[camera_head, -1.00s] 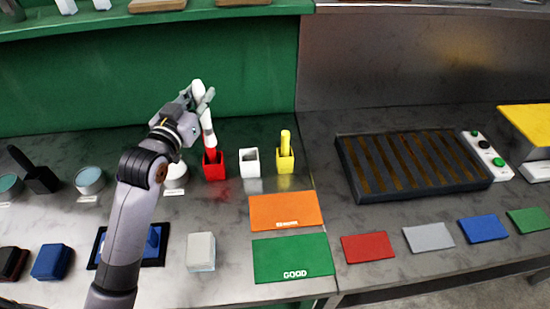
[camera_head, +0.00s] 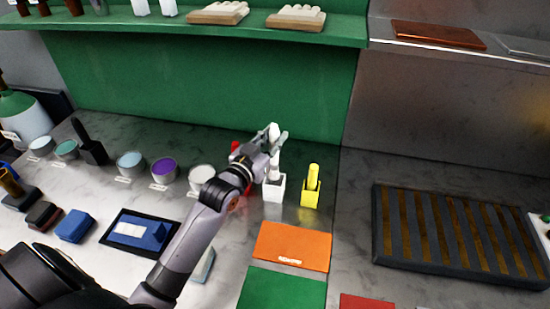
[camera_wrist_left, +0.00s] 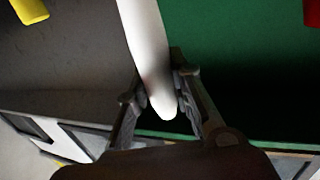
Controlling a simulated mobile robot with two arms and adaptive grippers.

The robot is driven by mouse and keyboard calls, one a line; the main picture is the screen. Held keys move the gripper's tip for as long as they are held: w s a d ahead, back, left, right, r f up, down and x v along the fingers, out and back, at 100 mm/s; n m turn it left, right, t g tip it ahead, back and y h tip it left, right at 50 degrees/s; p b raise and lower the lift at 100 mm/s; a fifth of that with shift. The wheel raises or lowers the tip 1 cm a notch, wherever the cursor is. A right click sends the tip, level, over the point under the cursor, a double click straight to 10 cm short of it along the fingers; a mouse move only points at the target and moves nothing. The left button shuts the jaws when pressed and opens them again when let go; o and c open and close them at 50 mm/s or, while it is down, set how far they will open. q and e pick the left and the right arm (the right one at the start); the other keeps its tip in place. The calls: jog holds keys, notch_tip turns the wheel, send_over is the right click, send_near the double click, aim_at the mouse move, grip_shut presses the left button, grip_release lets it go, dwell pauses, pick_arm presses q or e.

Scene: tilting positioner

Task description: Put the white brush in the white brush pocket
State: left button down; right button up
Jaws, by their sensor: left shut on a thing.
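The white brush (camera_head: 275,161) is upright in my left gripper (camera_head: 273,142). Its lower end meets the mouth of the white pocket (camera_head: 273,191); I cannot tell how deep it sits. In the left wrist view the white brush (camera_wrist_left: 147,50) runs between the two fingers of my left gripper (camera_wrist_left: 160,95), which is shut on it. The white pocket stands between the red pocket, mostly hidden behind my left arm, and the yellow pocket (camera_head: 310,197). My right gripper is not in view.
A yellow brush (camera_head: 313,175) stands in the yellow pocket, close on the right. An orange mat (camera_head: 292,246) and a green mat (camera_head: 281,289) lie in front. Several round tins, including a purple one (camera_head: 164,168), stand left. A slatted dark tray (camera_head: 455,235) lies right.

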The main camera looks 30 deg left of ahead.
aim_at(275, 159)
pick_arm(q)
notch_tip(275, 159, down, 4)
jog(key=shift+r, duration=0.15)
jog(key=shift+f, duration=1.95)
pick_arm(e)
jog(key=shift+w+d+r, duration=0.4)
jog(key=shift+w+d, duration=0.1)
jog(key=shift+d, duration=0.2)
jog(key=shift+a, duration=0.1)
pick_arm(q)
jog(key=c, duration=1.4)
grip_release()
jog(key=shift+f, duration=0.15)
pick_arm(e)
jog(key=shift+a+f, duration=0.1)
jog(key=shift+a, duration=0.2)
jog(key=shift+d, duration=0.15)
